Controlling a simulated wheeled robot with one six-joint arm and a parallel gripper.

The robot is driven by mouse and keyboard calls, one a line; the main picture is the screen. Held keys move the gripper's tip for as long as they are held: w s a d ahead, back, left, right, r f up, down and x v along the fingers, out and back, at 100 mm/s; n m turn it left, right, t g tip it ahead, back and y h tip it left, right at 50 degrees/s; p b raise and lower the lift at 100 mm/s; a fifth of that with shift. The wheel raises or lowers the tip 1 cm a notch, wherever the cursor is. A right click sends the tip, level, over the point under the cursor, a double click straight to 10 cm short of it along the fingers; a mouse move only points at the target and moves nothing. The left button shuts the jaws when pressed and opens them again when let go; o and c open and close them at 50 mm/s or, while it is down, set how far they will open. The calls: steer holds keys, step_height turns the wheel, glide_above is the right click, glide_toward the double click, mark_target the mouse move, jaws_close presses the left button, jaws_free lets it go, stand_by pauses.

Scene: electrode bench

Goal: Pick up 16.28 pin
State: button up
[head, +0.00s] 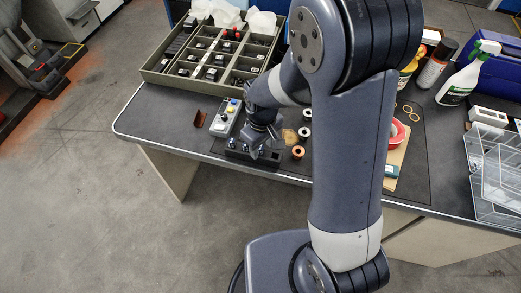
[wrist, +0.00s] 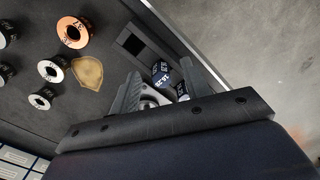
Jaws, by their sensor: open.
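The 16.28 pin (wrist: 163,77) shows in the wrist view as a dark cylinder with white "16.28" lettering, between the two fingers of my gripper (wrist: 158,82). The fingers stand open on either side of it; I cannot tell whether either touches it. A second labelled pin (wrist: 182,91) is close beside it, partly hidden by the right finger. The pins stand in a dark block (head: 236,152) near the table's front edge. In the head view my gripper (head: 254,154) points down over this block, and the pin there is too small to identify.
A compartment tray (head: 160,79) stands behind. An empty square socket (wrist: 134,44) shows in the block. A spray bottle (head: 462,80) and clear bins (head: 497,170) are at the right.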

steer(key=shift+f, duration=0.5)
steer(key=shift+c, duration=0.6)
jaws_close()
